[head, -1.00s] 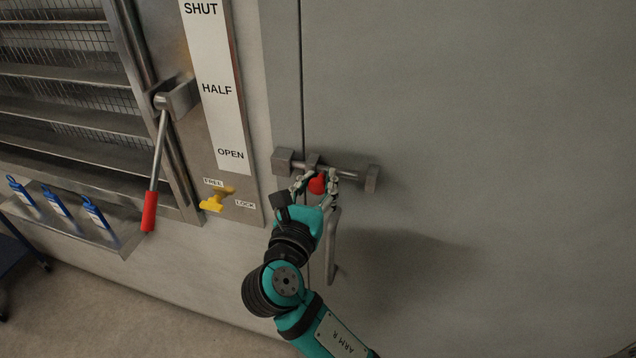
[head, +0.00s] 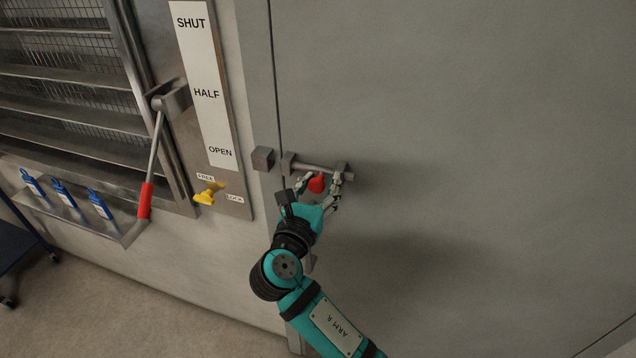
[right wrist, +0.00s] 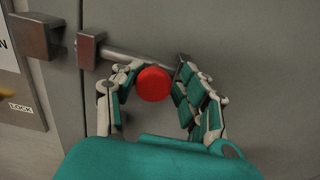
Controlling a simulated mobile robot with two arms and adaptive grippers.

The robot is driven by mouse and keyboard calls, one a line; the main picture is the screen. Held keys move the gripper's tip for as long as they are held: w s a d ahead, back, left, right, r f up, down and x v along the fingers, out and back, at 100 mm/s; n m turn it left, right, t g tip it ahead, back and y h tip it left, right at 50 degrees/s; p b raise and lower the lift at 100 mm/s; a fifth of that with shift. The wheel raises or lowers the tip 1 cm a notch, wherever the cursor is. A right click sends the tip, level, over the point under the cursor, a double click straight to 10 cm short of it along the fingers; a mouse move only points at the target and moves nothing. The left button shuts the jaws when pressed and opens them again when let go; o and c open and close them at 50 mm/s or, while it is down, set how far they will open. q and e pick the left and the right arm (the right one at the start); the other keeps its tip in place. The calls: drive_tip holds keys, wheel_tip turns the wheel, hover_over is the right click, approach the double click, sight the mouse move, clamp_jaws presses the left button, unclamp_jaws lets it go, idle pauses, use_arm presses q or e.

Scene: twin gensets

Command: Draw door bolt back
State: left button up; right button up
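The door bolt (head: 318,167) is a grey metal rod with a red knob (head: 317,184), on the grey door. The rod runs between two brackets on the door, and its right end pokes out past the right bracket (head: 343,171). A separate keeper block (head: 263,159) sits on the frame left of the seam; no rod shows between it and the left bracket (right wrist: 90,50). My right gripper (head: 322,184) has its fingers on both sides of the red knob, which also shows between them in the right wrist view (right wrist: 153,84). My left gripper is not in view.
Left of the door are a yellow catch (head: 207,194), a red-gripped lever (head: 145,200), louvres (head: 60,80) and a shelf with blue tags (head: 62,193). The door surface to the right is clear.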

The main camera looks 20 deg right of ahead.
drive_tip(key=shift+o, duration=0.8)
drive_tip(key=shift+s+a+r, duration=0.1)
drive_tip(key=shift+s+a, duration=0.15)
drive_tip(key=shift+a, duration=0.05)
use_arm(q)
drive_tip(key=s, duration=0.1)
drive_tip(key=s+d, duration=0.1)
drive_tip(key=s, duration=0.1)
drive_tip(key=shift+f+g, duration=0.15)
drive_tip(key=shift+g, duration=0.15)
use_arm(e)
drive_tip(key=v, duration=1.1)
drive_tip(key=shift+s+a, duration=0.2)
drive_tip(key=shift+s, duration=0.1)
